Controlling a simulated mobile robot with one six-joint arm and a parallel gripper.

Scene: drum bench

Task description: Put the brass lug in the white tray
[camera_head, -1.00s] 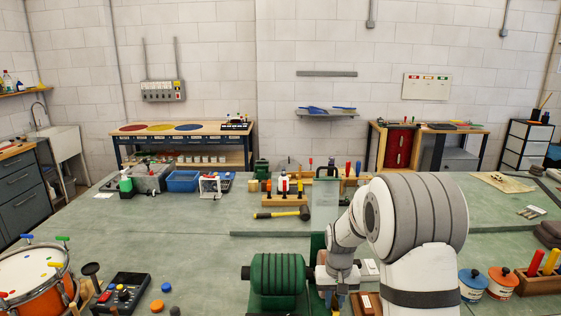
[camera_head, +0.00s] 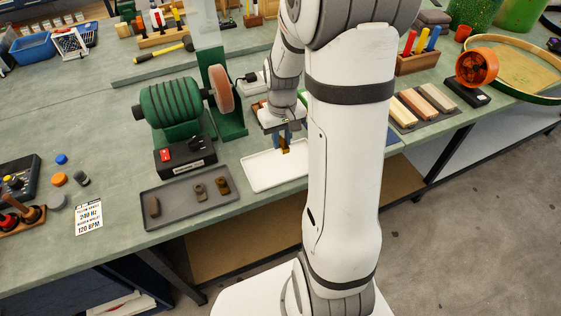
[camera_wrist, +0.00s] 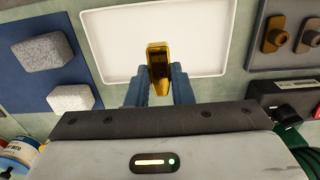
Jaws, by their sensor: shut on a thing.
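My gripper (camera_head: 284,139) is shut on the shiny brass lug (camera_head: 285,148) and points down over the white tray (camera_head: 262,176). In the wrist view the lug (camera_wrist: 157,62) sits between the two blue fingers (camera_wrist: 159,88), in front of the bare floor of the white tray (camera_wrist: 112,45). The lug appears to be above the tray floor; I cannot tell how far. The tray looks empty apart from the lug over it. My arm hides the tray's right end in the head view.
A grey tray (camera_head: 180,209) with several dull brown lugs lies left of the white tray. A green grinder (camera_head: 168,105) stands behind it. In the wrist view a blue mat (camera_wrist: 25,85) holds grey blocks. The bench's front edge is close to the white tray.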

